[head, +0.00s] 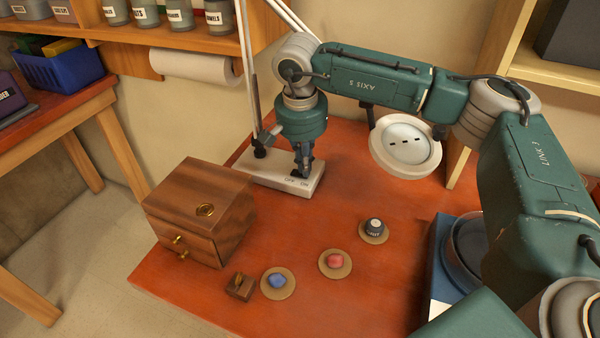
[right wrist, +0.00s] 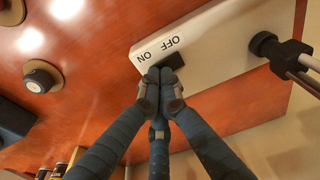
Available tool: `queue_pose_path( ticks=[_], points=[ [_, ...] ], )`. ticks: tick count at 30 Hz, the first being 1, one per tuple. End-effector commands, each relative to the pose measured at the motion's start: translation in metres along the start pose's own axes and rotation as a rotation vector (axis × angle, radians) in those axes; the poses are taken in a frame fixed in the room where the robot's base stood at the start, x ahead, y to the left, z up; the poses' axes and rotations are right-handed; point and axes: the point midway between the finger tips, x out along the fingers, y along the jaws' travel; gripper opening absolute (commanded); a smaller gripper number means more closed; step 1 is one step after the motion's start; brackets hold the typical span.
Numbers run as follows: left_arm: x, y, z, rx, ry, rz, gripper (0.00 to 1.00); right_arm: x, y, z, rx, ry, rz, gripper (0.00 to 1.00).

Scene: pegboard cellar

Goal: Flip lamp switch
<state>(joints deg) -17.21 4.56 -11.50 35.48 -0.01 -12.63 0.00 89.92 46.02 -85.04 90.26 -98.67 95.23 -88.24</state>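The lamp has a white base block (head: 258,168) on the red-brown table, a thin pale arm (head: 251,75) and a round white head (head: 378,150). The base also shows in the right wrist view (right wrist: 225,45), with OFF and ON printed along one edge. A black rocker switch (right wrist: 174,61) sits beside the print; which way it is tilted I cannot tell. My right gripper (head: 301,173) points down over the labelled end of the base. In the right wrist view its fingertips (right wrist: 160,76) are together, empty, at the switch and partly hiding it. Contact is unclear. My left gripper is not in view.
A wooden box (head: 190,195) with brass knobs stands left of the base. Small coasters hold a blue stone (head: 277,280), a red stone (head: 335,260) and a dark knob-like piece (head: 374,226). A small wooden block (head: 240,287) sits near the front edge.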

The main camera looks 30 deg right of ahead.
Motion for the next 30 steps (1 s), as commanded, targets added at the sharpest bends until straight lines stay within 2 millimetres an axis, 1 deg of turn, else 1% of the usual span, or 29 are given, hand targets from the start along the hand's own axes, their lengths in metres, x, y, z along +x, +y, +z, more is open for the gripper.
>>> queue_pose_path(
  ticks=[8,13,17,30],
  points=[
    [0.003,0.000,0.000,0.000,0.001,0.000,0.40,0.005,0.000,0.001,0.000,0.000,0.000,0.00],
    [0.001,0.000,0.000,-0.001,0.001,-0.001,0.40,0.003,0.000,0.001,0.000,-0.001,0.000,0.00],
    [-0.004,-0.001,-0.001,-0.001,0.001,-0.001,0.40,-0.005,0.000,-0.001,0.000,0.000,0.000,0.00],
    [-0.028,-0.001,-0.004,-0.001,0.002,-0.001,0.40,-0.042,0.000,-0.006,0.000,0.000,-0.001,0.00]
  ],
)
